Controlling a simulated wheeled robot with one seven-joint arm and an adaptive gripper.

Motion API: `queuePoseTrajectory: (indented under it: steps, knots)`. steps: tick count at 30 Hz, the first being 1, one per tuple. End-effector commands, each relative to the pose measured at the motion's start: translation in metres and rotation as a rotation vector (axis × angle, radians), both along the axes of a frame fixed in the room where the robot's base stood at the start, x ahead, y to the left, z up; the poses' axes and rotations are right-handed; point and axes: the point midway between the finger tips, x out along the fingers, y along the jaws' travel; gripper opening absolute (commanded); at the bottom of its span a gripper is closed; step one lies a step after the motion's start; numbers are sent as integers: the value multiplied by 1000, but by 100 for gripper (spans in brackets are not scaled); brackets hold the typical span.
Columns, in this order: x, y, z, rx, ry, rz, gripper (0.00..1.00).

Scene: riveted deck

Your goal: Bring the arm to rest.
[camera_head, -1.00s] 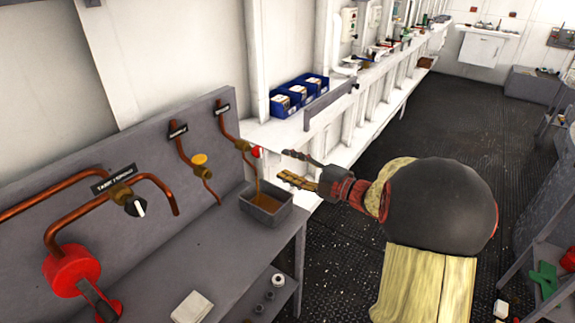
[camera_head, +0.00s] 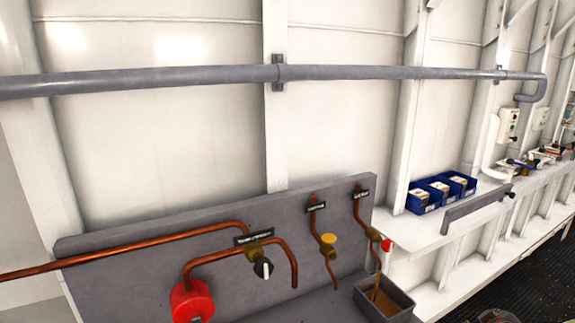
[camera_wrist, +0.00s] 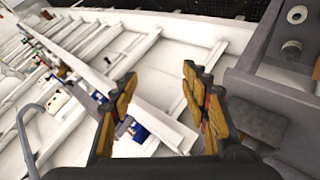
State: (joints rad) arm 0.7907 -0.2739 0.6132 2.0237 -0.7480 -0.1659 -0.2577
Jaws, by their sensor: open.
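My gripper (camera_wrist: 158,90) shows in the wrist view with its two yellow-padded fingers spread wide apart and nothing between them. Past the fingers are the white wall framing and a ledge. In the head view my gripper is out of the picture; only a small piece of what may be my arm shows at the bottom right edge.
A grey bench panel carries copper pipes, a red wheel (camera_head: 192,301), a black-and-white knob (camera_head: 263,269) and a yellow-capped valve (camera_head: 328,240). A grey tray (camera_head: 371,302) holds brown liquid below a red-handled tap (camera_head: 386,245). Blue bins (camera_head: 438,194) stand on the ledge. Dark floor lies at right.

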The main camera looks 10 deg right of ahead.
Motion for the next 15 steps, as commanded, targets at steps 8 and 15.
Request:
queuePoseTrajectory:
  steps: [8,15]
  knots:
    - [-84,107,19,323,136,-380,46]
    - [-147,260,48,600,243,-453,46]
